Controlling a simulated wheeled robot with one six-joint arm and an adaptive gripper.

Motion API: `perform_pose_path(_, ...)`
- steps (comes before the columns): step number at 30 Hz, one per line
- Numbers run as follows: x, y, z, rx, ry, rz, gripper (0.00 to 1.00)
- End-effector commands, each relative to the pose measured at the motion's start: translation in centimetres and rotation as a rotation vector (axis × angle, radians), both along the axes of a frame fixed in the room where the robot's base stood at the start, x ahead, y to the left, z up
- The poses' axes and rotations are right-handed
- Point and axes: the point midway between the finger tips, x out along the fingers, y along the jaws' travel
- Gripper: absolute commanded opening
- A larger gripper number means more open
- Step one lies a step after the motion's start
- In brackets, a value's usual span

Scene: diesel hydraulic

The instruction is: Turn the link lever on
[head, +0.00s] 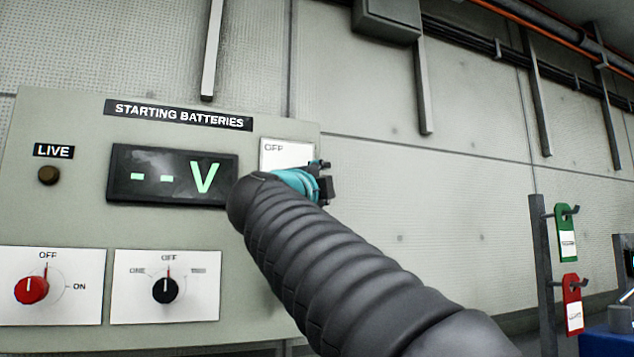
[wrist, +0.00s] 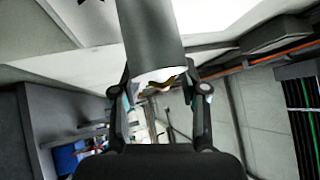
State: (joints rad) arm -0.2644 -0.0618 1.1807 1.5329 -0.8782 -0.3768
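In the head view, a white plate marked OFF (head: 284,151) is at the panel's upper right. My arm and gripper cover most of it, and I cannot make out a lever there. My gripper (head: 322,180) is at this plate's right side, small and seen from behind. In the wrist view, a dark grey cylinder (wrist: 150,35), perhaps the link lever's handle, comes down from the top. It lies between the two fingers of my gripper (wrist: 158,75). The fingers stand apart beside its end; the tips are partly hidden, so a firm hold cannot be confirmed.
The starting batteries panel (head: 75,215) has a display (head: 172,176) reading "--V" and a dull LIVE lamp (head: 48,175). The red knob (head: 32,290) and black knob (head: 166,291) both point to OFF. Green (head: 567,232) and red (head: 572,303) tags hang at right.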

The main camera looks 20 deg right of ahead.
Motion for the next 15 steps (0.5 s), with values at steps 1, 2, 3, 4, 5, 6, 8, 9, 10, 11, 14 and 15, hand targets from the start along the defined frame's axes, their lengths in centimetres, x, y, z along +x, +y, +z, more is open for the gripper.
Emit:
perform_pose_path(1, 0.0, 0.0, 0.0, -0.001, -0.001, 0.0, 0.43)
perform_pose_path(2, 0.0, 0.0, 0.0, -0.001, -0.001, 0.0, 0.43)
perform_pose_path(3, 0.0, 0.0, 0.0, -0.001, -0.001, 0.0, 0.43)
perform_pose_path(4, 0.0, 0.0, 0.0, -0.001, -0.001, 0.0, 0.43)
perform_pose_path(5, 0.0, 0.0, 0.0, -0.001, -0.001, 0.001, 0.43)
perform_pose_path(6, -0.1, 0.1, 0.0, -0.001, -0.001, 0.001, 0.43)
perform_pose_path(8, -0.4, 0.3, -0.1, 0.0, -0.001, 0.001, 0.43)
perform_pose_path(9, -0.7, 0.5, -0.1, 0.0, -0.001, 0.002, 0.43)
perform_pose_path(10, -0.9, 0.8, -0.2, -0.001, -0.001, 0.003, 0.43)
perform_pose_path(11, -1.2, 1.0, -0.3, -0.001, 0.0, 0.004, 0.43)
perform_pose_path(14, -2.6, 2.1, -0.9, -0.001, -0.002, 0.005, 0.43)
perform_pose_path(15, -3.0, 2.5, -1.1, -0.001, 0.0, 0.006, 0.43)
